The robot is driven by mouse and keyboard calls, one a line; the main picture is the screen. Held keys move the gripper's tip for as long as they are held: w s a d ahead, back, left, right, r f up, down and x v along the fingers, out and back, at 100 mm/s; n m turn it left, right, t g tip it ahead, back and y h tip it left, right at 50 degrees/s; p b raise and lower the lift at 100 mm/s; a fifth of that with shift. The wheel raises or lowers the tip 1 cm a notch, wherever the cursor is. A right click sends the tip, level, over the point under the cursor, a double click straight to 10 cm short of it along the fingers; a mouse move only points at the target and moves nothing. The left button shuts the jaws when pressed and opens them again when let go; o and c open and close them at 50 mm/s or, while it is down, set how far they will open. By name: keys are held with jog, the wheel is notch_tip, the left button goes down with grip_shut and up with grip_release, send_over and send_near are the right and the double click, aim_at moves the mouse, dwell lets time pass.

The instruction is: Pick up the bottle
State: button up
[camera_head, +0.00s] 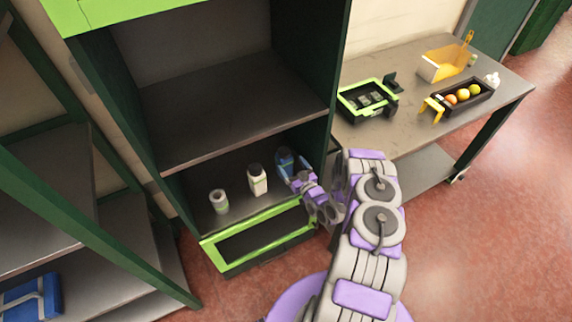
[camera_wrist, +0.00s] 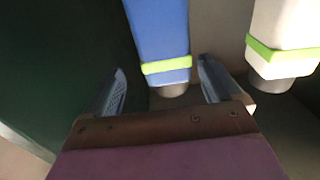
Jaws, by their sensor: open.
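A blue bottle (camera_head: 284,156) stands on the lower shelf of the dark cabinet, at the right end of a row. In the wrist view the blue bottle (camera_wrist: 160,30) has a green band and shows between and beyond the two fingers. A white bottle (camera_head: 257,180) stands to its left; in the wrist view the white bottle (camera_wrist: 287,25), also green-banded, is at the upper right. My gripper (camera_head: 297,174) is at the shelf, close in front of the blue bottle. Its fingers (camera_wrist: 162,75) are apart, with nothing visibly gripped. Whether they touch the bottle cannot be told.
A grey can (camera_head: 219,201) stands left on the same shelf. A green-edged frame (camera_head: 225,263) lies along the shelf's front. The cabinet's right side wall (camera_wrist: 65,60) is close to my gripper. A table (camera_head: 420,125) with trays and fruit stands at right.

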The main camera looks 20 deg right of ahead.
aim_at(287, 163)
jog(key=shift+w+a+r, duration=0.1)
jog(key=shift+w+a, duration=0.25)
jog(key=shift+w, duration=0.25)
jog(key=shift+w+a+r, duration=0.1)
jog(key=shift+w+a, duration=0.25)
jog(key=shift+w, duration=0.55)
jog(key=w, duration=0.1)
jog(key=w+b, duration=0.1)
jog(key=w, duration=0.2)
jog(key=shift+w+d+r+b, duration=0.1)
jog(key=shift+d+b, duration=0.15)
jog(key=shift+b, duration=0.05)
jog(key=shift+a, duration=0.2)
jog(key=shift+a+r, duration=0.1)
jog(key=shift+c, duration=0.6)
jog(key=shift+d, duration=0.25)
jog(key=c, duration=0.7)
jog(key=shift+a, duration=0.1)
jog(key=c, duration=0.4)
jog(key=shift+c, duration=0.2)
